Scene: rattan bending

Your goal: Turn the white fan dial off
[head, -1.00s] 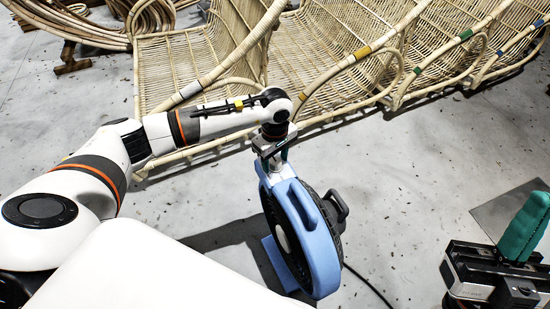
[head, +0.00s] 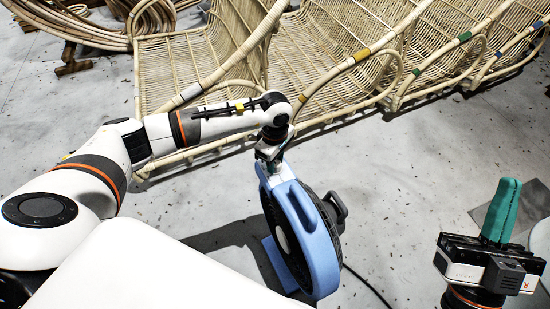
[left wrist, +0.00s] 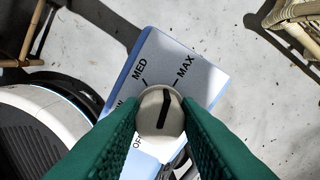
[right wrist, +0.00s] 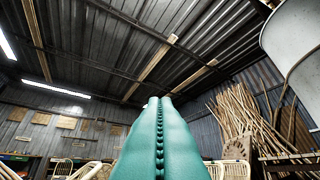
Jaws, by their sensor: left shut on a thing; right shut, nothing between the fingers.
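A blue fan (head: 312,225) with a dark cage stands on the floor below the end of my left arm. Its white dial (left wrist: 158,112) sits on a pale panel (left wrist: 205,82) lettered MED, MAX and OFF; another label is mostly hidden by a finger. The dial's black pointer faces up in the left wrist view, between the MED and MAX marks. My left gripper (head: 268,160) is shut on the dial, one green finger on each side of it. My right gripper (head: 503,208) is shut and empty, pointing up at the right, away from the fan.
Several rattan chairs (head: 330,75) stand in a row behind the fan. A black cable (head: 370,285) runs from the fan across the grey floor. The right wrist view shows the roof and upright canes (right wrist: 250,125).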

